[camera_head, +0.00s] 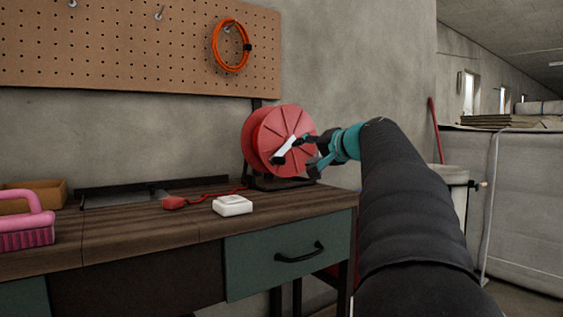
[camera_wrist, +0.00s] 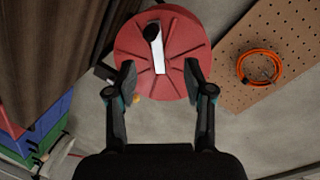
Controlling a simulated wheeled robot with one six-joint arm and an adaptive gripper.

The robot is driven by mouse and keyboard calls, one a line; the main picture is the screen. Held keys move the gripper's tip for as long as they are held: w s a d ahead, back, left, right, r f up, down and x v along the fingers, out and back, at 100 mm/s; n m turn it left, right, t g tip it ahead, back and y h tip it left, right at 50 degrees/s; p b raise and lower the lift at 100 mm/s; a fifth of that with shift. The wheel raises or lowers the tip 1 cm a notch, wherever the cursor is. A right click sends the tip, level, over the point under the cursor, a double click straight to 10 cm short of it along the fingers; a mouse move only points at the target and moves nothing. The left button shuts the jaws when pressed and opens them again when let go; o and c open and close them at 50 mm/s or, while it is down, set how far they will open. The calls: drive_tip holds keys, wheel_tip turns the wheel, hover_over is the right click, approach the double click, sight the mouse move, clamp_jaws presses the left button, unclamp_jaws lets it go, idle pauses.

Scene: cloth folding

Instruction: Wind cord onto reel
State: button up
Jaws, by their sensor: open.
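The red reel (camera_head: 262,143) stands on a dark base at the right end of the workbench. It has a white crank arm (camera_head: 285,148) with a dark knob on its face. The red cord (camera_head: 212,195) lies on the bench top, running from a red end piece (camera_head: 175,203) toward the reel. My gripper (camera_head: 306,153) is in front of the reel's face, at its right side. In the wrist view my gripper (camera_wrist: 160,80) is open, with nothing between its fingers. The reel (camera_wrist: 180,78) and white crank arm (camera_wrist: 158,55) show beyond the fingertips; contact cannot be told.
A white box (camera_head: 232,205) sits on the workbench (camera_head: 130,235) near its front edge. A pink brush (camera_head: 28,225) and a tan box (camera_head: 45,190) are at the left. An orange cable coil (camera_head: 231,45) hangs on the pegboard (camera_head: 120,45). A drawer handle (camera_head: 299,253) juts from the bench front.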

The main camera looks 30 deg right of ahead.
sight(285, 161)
drive_tip(key=f+m, duration=0.1)
drive_tip(key=m, duration=0.5)
drive_tip(key=f+m+t, duration=0.1)
drive_tip(key=m, duration=0.6)
drive_tip(key=d+f+m, duration=0.1)
drive_tip(key=m, duration=0.6)
drive_tip(key=shift+f+t, duration=0.3)
drive_tip(key=shift+f, duration=0.1)
drive_tip(key=shift+d+m, duration=0.1)
drive_tip(key=shift+m, duration=1.1)
drive_tip(key=m, duration=0.5)
drive_tip(key=shift+d+r+m, duration=0.1)
drive_tip(key=shift+m, duration=0.3)
drive_tip(key=w, duration=1.3)
drive_tip(key=shift+w+a, duration=0.4)
drive_tip(key=shift+c, duration=0.2)
clamp_jaws()
